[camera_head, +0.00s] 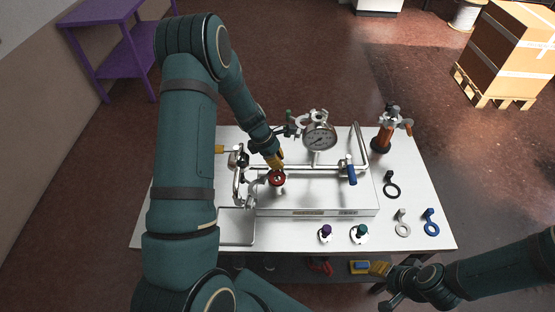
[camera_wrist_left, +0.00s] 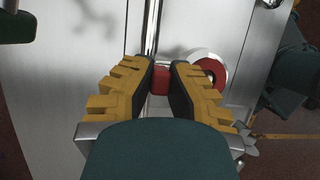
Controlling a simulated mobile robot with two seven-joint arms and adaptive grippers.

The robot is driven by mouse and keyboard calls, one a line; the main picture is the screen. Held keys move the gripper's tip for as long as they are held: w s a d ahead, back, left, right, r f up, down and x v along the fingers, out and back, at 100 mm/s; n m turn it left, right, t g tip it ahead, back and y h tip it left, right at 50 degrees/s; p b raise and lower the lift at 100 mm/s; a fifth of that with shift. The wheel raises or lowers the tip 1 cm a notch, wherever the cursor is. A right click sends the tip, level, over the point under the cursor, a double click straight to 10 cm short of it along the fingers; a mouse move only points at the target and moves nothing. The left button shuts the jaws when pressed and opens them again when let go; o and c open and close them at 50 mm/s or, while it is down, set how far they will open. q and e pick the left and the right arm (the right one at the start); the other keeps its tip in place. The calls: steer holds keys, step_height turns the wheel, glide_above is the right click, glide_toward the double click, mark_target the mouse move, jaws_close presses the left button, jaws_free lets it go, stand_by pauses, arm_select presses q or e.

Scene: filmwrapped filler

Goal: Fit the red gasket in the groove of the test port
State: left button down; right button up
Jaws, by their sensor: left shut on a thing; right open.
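My left gripper (camera_head: 277,163) is shut on the red gasket, gripping its red block-like tab (camera_wrist_left: 160,78) between the yellow fingers (camera_wrist_left: 165,85). The gasket's red ring (camera_head: 277,182) is over the round silver test port (camera_head: 281,191) at the left part of the metal block. In the left wrist view the ring (camera_wrist_left: 219,73) shows beside the right finger, around a bright silver disc (camera_wrist_left: 208,60); a finger hides part of it. I cannot tell whether it sits in the groove or just above. My right gripper (camera_head: 384,279) is open, low at the table's front right.
Purple-topped (camera_head: 325,233) and green-topped (camera_head: 360,234) pieces stand in front. A pressure gauge (camera_head: 319,137), pipes and a blue-handled valve (camera_head: 350,172) stand around the block.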

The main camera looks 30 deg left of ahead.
arm_select(q)
steer(key=shift+f, duration=0.3)
stand_by(0.5)
steer(key=c, duration=1)
jaws_free()
steer(key=v, duration=1.2)
steer(key=shift+s, duration=0.1)
